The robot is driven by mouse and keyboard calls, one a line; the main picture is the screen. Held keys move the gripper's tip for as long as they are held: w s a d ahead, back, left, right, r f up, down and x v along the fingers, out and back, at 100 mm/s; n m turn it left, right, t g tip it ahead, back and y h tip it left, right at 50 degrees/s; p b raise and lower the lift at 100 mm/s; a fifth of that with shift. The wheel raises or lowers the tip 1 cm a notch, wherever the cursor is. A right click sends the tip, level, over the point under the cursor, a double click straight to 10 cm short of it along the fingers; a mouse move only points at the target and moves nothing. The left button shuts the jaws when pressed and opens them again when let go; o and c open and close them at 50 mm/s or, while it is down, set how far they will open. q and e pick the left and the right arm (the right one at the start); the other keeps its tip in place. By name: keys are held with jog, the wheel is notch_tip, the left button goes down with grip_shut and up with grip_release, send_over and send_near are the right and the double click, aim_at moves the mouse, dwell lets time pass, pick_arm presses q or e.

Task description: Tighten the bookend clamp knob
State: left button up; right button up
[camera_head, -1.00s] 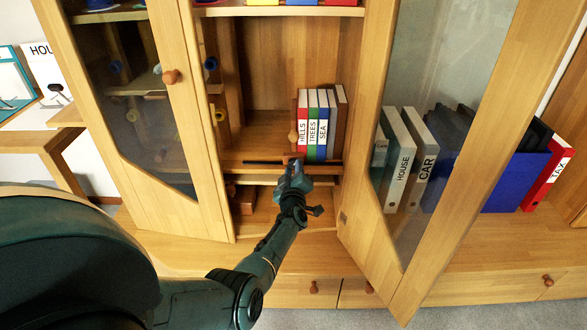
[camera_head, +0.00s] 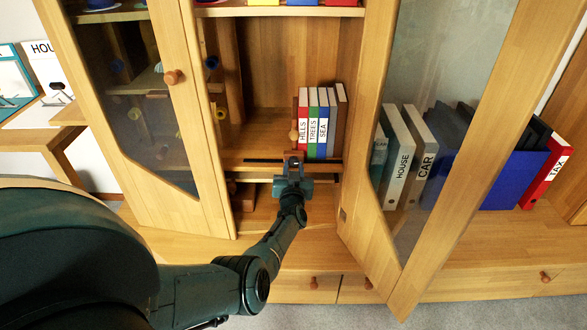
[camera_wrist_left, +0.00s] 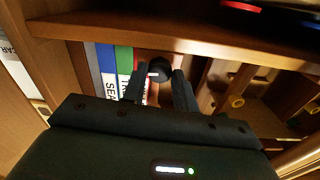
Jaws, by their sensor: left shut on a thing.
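The wooden bookend (camera_head: 294,136), with a rounded light-wood piece on it, stands upright against the left end of a row of books (camera_head: 317,124) on the middle shelf. My left gripper (camera_head: 293,158) is at the shelf's front edge, just below and in front of the bookend. In the left wrist view the two dark fingers (camera_wrist_left: 157,88) stand either side of a dark round knob (camera_wrist_left: 158,70) with a short white mark, which I take as the clamp knob. The gripper is shut on it. In the head view the gripper hides the knob. My right gripper is not in view.
An open glass door (camera_head: 440,150) stands close to the right of my left arm, with binders (camera_head: 400,160) behind it. Another glass door (camera_head: 150,110) is on the left. A thin dark bar (camera_head: 262,161) runs along the shelf front. The shelf left of the bookend is clear.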

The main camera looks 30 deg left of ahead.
pick_arm(q)
jog(key=shift+r+m, duration=0.15)
jog(key=shift+m, duration=0.35)
jog(key=o, duration=1)
jog(key=shift+c, duration=0.2)
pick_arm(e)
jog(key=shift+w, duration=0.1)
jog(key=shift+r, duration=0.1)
pick_arm(q)
jog(key=shift+s+d+p, duration=0.15)
jog(key=shift+s+p, duration=0.1)
jog(key=shift+p, duration=0.1)
jog(key=shift+p+v, duration=1.15)
jog(key=shift+p, duration=0.1)
jog(key=p+v, duration=0.5)
jog(key=v, duration=0.5)
jog(key=shift+p, duration=0.4)
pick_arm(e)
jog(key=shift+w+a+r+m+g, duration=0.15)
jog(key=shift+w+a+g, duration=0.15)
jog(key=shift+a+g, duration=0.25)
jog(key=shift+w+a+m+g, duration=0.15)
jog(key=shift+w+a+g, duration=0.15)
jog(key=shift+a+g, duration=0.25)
